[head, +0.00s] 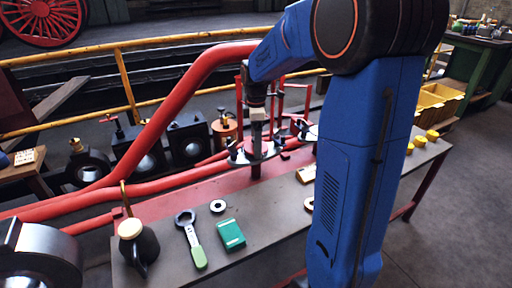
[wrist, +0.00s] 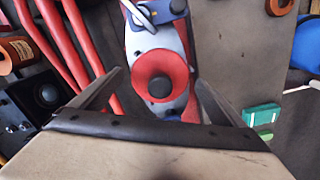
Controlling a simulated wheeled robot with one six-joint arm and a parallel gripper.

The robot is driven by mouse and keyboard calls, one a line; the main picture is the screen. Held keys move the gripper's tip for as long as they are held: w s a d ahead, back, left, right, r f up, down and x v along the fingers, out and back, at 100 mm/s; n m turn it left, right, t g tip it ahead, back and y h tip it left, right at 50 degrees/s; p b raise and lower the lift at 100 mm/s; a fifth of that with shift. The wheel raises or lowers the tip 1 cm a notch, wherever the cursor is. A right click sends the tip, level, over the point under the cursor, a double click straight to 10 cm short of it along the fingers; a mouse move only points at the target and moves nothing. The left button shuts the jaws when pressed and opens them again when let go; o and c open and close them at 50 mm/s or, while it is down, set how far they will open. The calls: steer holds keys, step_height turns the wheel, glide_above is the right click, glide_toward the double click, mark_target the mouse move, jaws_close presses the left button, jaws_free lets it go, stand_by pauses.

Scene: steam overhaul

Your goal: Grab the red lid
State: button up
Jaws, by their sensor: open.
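A round red lid-like piece with a dark centre knob (wrist: 160,68) sits on a pale grey body in the wrist view. The red piece also shows in the head view, below my wrist, above the grey bench (head: 168,228). My gripper (wrist: 159,78) is open, with one finger on each side of the red piece and nothing held. The fingers appear apart from it; the height gap is hard to judge. In the head view my arm hides part of the bench, and the fingers are hard to make out.
A thick red pipe (head: 183,92) rises behind the bench. A green box (head: 231,234), a green-handled wrench (head: 194,243), a pale ring (head: 217,206) and a dark jug (head: 139,248) stand on the bench's near left. Yellow bins (head: 437,103) lie at the right.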

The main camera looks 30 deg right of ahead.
steer(key=c, duration=1.6)
steer(key=shift+r, duration=0.15)
